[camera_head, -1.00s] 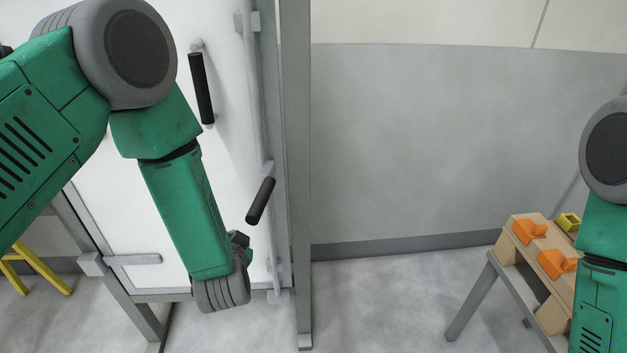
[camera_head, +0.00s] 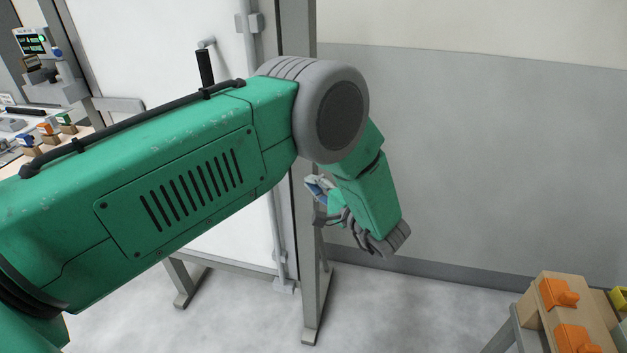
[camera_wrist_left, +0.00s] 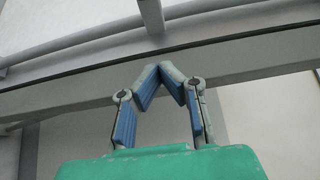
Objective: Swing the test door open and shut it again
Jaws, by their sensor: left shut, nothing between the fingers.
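The white test door (camera_head: 150,45) stands in a grey metal frame in the head view. Its black pull handle (camera_head: 206,68) shows above my left arm; the lower black lever is hidden. I cannot tell whether the door is fully shut. My left gripper (camera_head: 317,188) is beside the right frame post (camera_head: 313,290), with its fingers pointing left. In the left wrist view its blue-padded fingers (camera_wrist_left: 163,72) meet at the tips, empty, in front of a grey bar (camera_wrist_left: 240,70); contact is unclear. My right gripper is out of view.
A wooden block stand with orange pieces (camera_head: 560,293) is at the lower right. A bench with small coloured items (camera_head: 45,128) and a device with a display (camera_head: 33,42) are at the left. The floor between post and stand is clear.

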